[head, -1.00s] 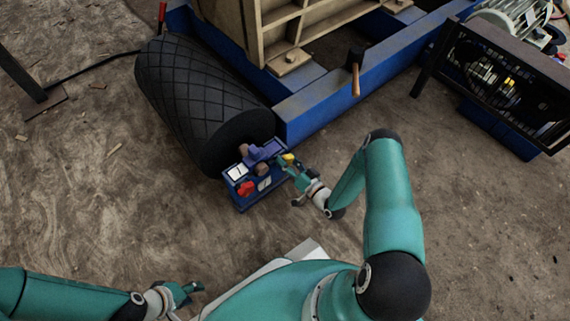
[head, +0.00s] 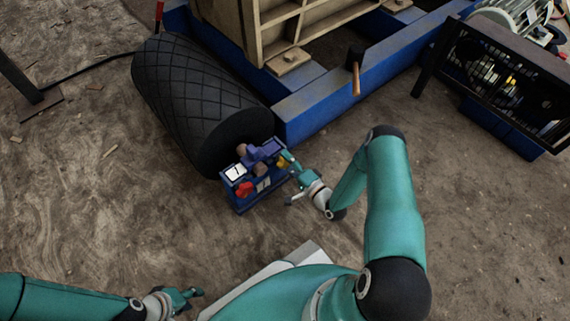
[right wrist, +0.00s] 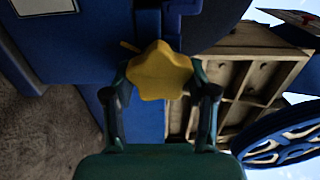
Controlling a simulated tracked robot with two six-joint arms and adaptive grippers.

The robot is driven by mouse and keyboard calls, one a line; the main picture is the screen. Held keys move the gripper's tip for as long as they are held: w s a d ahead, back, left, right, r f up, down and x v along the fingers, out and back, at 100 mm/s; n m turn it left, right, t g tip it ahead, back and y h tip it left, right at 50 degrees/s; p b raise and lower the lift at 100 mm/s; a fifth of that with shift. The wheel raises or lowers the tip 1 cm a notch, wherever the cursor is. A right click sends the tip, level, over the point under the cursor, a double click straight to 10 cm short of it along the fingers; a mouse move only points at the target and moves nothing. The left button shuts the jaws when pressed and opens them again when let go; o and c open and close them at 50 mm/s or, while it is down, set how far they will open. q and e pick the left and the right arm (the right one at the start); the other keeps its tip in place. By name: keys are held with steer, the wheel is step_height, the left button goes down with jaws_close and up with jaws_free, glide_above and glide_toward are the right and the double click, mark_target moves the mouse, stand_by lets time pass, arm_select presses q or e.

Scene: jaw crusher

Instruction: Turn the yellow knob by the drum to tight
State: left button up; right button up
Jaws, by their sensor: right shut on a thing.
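The yellow star-shaped knob (right wrist: 160,71) sits on the blue control box beside the drum. In the right wrist view it lies between the two fingers of my right gripper (right wrist: 161,88), which is shut on it. In the head view the knob (head: 282,162) is small and partly covered by my right gripper (head: 288,161). The black ribbed drum (head: 190,95) lies just behind the box (head: 241,207). My left gripper (head: 196,294) is low at the left, over the dirt floor; its fingers are too small to tell open or shut.
A red knob (head: 244,189), brown knobs and a purple part stand on the same box. The blue crusher frame (head: 335,105) runs behind, with a wooden-handled lever (head: 356,72). A caged machine (head: 500,80) stands at the right. The floor in front is clear.

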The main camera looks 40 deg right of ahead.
steer(key=shift+s+f+m, duration=0.1)
steer(key=shift+f+m, duration=0.2)
steer(key=shift+m, duration=1)
steer(key=shift+d+b, duration=0.1)
steer(key=shift+b, duration=0.2)
steer(key=o, duration=1.1)
steer(key=shift+o, duration=0.3)
steer(key=shift+r, duration=0.1)
steer(key=s, duration=0.7)
steer(key=shift+s+d, duration=0.2)
steer(key=shift+d, duration=0.05)
